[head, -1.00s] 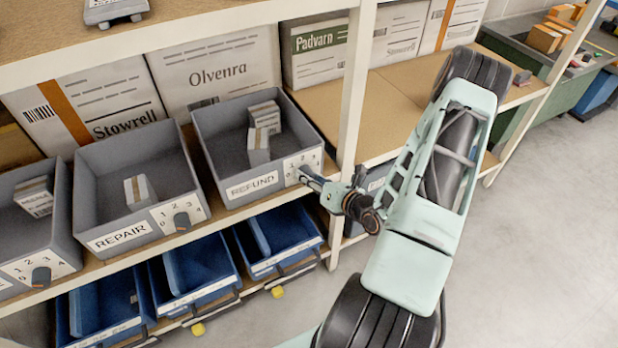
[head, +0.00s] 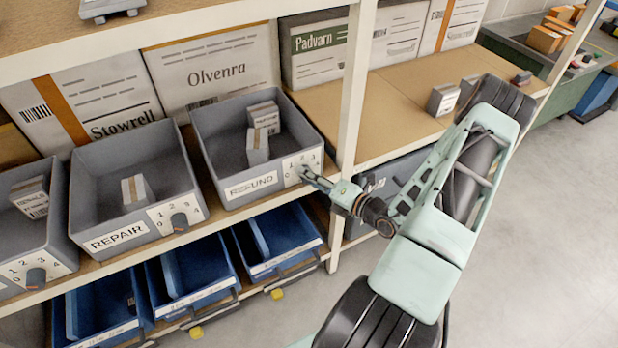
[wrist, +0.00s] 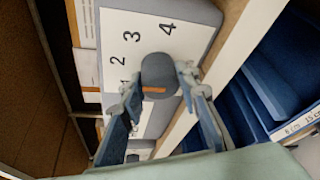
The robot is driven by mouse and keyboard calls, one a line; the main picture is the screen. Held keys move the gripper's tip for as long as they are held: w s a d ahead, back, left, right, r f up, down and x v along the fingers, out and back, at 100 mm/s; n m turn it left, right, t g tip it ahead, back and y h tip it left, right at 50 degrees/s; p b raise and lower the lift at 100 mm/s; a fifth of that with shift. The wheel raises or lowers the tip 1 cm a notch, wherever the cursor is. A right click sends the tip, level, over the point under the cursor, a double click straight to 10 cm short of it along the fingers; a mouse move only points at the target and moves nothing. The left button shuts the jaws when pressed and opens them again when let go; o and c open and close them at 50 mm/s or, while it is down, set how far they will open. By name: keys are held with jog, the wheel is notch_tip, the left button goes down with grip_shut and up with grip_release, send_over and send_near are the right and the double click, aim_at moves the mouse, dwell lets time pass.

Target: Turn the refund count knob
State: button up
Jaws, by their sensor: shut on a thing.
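The refund count knob (wrist: 158,70) is a dark rounded knob with an orange mark on the side facing my wrist camera. It sits on a white dial plate (wrist: 125,45) where 1, 2, 3 and 4 show; the lower part is hidden by my fingers. The plate is on the front of the grey REFUND bin (head: 228,150), right of its label (head: 250,186). My gripper (wrist: 159,84) is shut on the knob, one finger on each side. In the head view my gripper (head: 305,173) covers the knob. I cannot tell which number the knob points to.
The grey REPAIR bin (head: 110,190) with its own knob (head: 180,222) stands to the left. Blue bins (head: 195,270) sit on the shelf below. A white post (head: 350,110) rises just right of the REFUND bin. Open floor (head: 540,230) lies at the right.

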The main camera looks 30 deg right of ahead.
dwell(0.3)
jog(key=o, duration=1.2)
jog(key=shift+c, duration=0.2)
jog(key=v, duration=1.2)
jog(key=shift+s+a+f, duration=0.1)
